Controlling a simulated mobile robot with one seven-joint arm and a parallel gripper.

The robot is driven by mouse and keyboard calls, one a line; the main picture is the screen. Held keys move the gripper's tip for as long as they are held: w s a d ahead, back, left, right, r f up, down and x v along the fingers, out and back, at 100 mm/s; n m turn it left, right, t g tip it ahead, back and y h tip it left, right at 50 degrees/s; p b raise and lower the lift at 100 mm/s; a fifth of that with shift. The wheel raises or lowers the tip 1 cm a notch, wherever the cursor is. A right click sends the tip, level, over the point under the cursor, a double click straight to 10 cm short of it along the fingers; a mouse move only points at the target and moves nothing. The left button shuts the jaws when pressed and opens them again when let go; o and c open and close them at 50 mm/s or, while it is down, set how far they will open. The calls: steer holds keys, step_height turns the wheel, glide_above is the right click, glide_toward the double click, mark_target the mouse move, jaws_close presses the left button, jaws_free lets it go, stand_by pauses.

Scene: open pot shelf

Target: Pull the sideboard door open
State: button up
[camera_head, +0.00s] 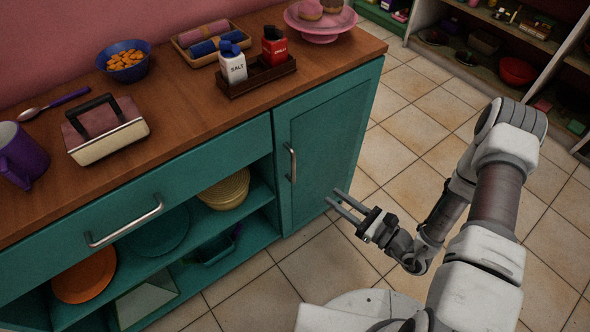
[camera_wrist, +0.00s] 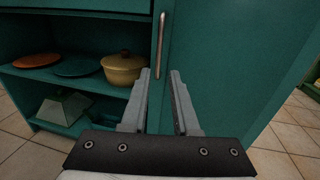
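The teal sideboard door (camera_head: 325,140) is shut at the right end of the sideboard. Its upright metal handle (camera_head: 291,163) sits near the door's left edge. In the wrist view the handle (camera_wrist: 160,45) stands ahead of the fingers, about in line with the gap between them, and the door (camera_wrist: 225,60) fills the right side. My gripper (camera_head: 334,200) is open and empty, in front of the door, to the right of the handle and lower in the head view. Its fingers (camera_wrist: 161,75) point toward the door and appear apart from the handle.
Open shelves left of the door hold a golden pot (camera_wrist: 122,68), plates and a grey-green item (camera_wrist: 62,108). A drawer handle (camera_head: 125,222) sticks out at the left. The wooden top (camera_head: 185,115) carries several items. Tiled floor (camera_head: 415,140) is free right of the sideboard.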

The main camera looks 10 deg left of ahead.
mark_target(294, 168)
steer(key=b+x, duration=0.2)
steer(key=x, duration=1.3)
steer(key=shift+a, duration=0.15)
jaws_close()
stand_by(0.8)
